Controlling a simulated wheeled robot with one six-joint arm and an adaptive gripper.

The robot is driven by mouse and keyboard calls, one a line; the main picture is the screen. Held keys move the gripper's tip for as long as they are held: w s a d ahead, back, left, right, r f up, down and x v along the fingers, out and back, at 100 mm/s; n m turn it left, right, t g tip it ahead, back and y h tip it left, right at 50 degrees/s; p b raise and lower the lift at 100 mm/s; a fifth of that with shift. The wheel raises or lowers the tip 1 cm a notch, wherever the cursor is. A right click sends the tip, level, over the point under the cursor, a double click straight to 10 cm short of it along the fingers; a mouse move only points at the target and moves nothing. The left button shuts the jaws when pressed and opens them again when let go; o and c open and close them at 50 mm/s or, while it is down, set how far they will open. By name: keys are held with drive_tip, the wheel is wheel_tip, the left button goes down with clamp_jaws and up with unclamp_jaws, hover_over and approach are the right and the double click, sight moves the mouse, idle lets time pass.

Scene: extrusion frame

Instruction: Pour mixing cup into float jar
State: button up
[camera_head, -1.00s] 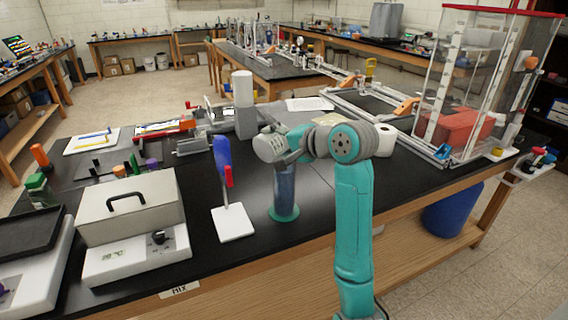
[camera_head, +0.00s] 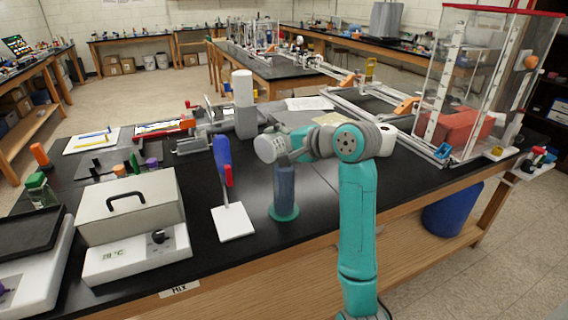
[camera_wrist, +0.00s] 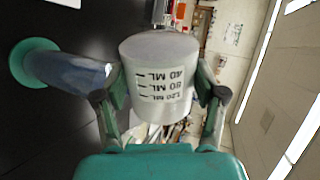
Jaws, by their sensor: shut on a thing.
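The mixing cup (camera_wrist: 160,80) is whitish with black ML marks, which appear upside down in the wrist view. It also shows in the head view (camera_head: 271,148), lying about on its side in the air. My gripper (camera_wrist: 160,92) is shut on it, one finger on each side. The float jar (camera_head: 285,185) is a tall, clear bluish cylinder standing upright on a green base on the black bench. Cup and gripper are just above its top; the jar (camera_wrist: 70,72) reaches close to one finger. The jar's rim and the cup's contents are hidden, and no stream is visible.
A white stand with a blue and red holder (camera_head: 225,165) is left of the jar. A grey lidded box (camera_head: 130,205) is farther left. A white cylinder on a grey block (camera_head: 244,100) stands behind. A clear tank (camera_head: 470,90) is at right. Bench before the jar is clear.

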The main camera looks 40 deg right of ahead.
drive_tip(key=shift+d+y, duration=0.1)
drive_tip(key=shift+y, duration=0.2)
idle(0.4)
